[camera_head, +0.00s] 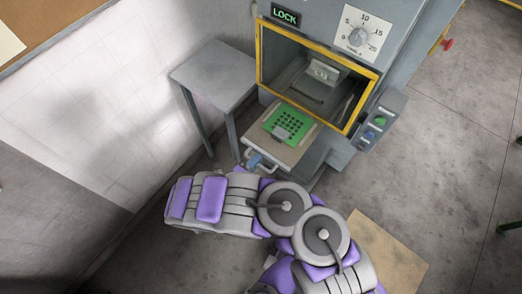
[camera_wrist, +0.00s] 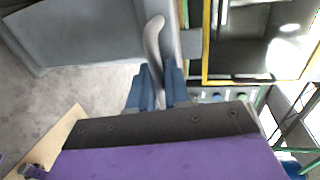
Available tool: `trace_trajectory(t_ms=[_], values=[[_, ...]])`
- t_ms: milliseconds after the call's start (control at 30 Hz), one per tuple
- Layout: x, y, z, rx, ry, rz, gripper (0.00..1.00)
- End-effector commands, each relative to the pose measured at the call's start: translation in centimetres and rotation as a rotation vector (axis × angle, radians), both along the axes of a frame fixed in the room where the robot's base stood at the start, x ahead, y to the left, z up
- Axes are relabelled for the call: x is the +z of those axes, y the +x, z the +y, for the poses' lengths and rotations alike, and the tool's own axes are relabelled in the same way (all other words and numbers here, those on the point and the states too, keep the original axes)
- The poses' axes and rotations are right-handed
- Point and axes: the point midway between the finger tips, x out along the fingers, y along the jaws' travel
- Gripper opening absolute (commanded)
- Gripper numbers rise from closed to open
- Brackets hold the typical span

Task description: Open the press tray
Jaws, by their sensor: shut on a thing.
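The press tray (camera_head: 276,151) sticks out of the front of the grey press, below the yellow-framed opening (camera_head: 314,77). A green perforated board (camera_head: 290,124) lies on it with a small grey piece on top. My gripper (camera_head: 254,160) is at the tray's front edge in the head view. In the wrist view its blue fingers (camera_wrist: 156,88) are shut on the pale curved tray handle (camera_wrist: 154,40).
A grey side table (camera_head: 214,72) stands left of the press, close to the wall. A control box (camera_head: 380,117) with coloured buttons is on the press's right side. A lit sign (camera_head: 286,16) reads LOCK. A tan mat (camera_head: 388,255) lies on the otherwise open floor.

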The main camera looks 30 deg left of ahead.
Motion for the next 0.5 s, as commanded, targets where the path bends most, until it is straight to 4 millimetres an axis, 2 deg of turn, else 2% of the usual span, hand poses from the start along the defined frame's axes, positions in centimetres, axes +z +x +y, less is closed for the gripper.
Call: trace_trajectory(t_ms=[133, 500], values=[[-0.33, -0.87, -0.08, -0.001, -0.003, 0.008, 0.00], [-0.39, -1.03, -0.05, -0.002, -0.002, 0.008, 0.00]])
